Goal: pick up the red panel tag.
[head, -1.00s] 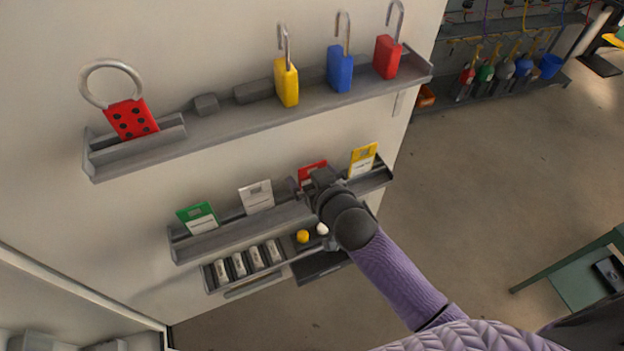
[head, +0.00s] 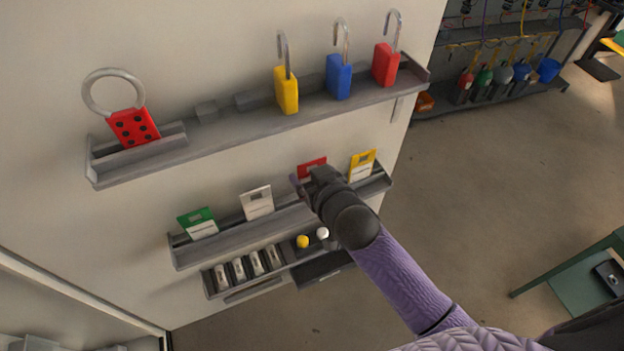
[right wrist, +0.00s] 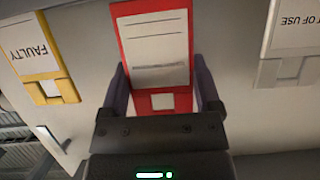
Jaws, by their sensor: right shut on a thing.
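The red panel tag (head: 312,167) stands in the middle shelf's tag row, between the white tag and the yellow tag; my right gripper hides its lower part in the head view. In the right wrist view the red tag (right wrist: 153,50), with its white label, lies between the two fingers. My right gripper (right wrist: 162,88) is shut on the red tag, a finger at each side edge. It also shows in the head view (head: 312,184) at the shelf. Whether the tag is clear of the shelf cannot be told. My left gripper is not in view.
A green tag (head: 198,223), a white tag (head: 257,202) and a yellow tag (head: 362,165) share the tag shelf (head: 225,243). The upper shelf (head: 225,128) holds a red hasp (head: 134,126) and yellow, blue and red padlocks. Below are several small grey items and two knobs.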

